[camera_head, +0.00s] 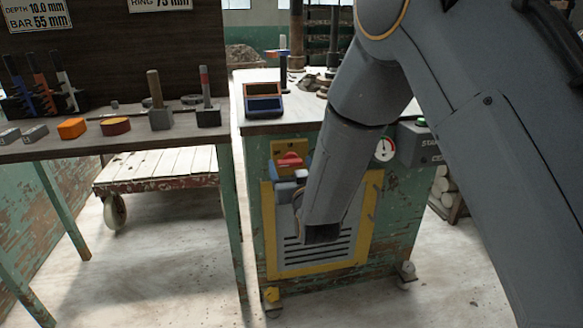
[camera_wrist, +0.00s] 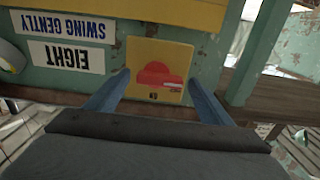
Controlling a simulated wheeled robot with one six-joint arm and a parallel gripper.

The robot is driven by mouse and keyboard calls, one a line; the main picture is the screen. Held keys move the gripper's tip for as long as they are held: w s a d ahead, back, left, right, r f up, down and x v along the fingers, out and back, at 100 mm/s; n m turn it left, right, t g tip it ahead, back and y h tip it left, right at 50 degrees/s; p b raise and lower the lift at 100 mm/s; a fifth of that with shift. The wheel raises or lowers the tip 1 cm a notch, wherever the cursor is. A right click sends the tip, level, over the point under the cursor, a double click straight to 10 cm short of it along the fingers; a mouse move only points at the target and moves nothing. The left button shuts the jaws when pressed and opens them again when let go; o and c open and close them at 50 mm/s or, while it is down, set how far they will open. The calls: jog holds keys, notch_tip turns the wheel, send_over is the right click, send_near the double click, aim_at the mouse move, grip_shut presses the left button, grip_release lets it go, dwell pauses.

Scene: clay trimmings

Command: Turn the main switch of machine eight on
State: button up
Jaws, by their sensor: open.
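The main switch is a red rotary knob (camera_head: 290,160) on a yellow plate (camera_head: 287,147) at the upper left of the green machine's front. In the wrist view the red knob (camera_wrist: 157,74) sits on its yellow plate (camera_wrist: 150,50), with a sign reading EIGHT (camera_wrist: 66,58) upside down beside it. My gripper (camera_wrist: 158,79) is open, its two blue fingers on either side of the knob in this view. I cannot tell whether they touch it. In the head view my arm hides most of the gripper. The knob's exact setting is too small to read.
A gauge (camera_head: 384,150) and a grey start box (camera_head: 420,143) are on the machine's right side. A yellow-framed vent panel (camera_head: 268,240) lies below the switch. A workbench (camera_head: 130,140) with tools stands to the left, a cart (camera_head: 155,185) beneath it.

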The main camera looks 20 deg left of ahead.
jog(key=c, duration=1)
jog(key=shift+c, duration=0.2)
jog(key=shift+m, duration=0.4)
jog(key=m, duration=0.3)
jog(key=shift+r+m+p, duration=0.1)
jog(key=shift+m+p, duration=0.3)
jog(key=m, duration=0.4)
jog(key=shift+d+m, duration=0.1)
jog(key=shift+m, duration=0.2)
jog(key=m, duration=0.4)
jog(key=shift+w+d, duration=0.1)
jog(key=shift+d+m, duration=0.1)
jog(key=shift+m, duration=2.1)
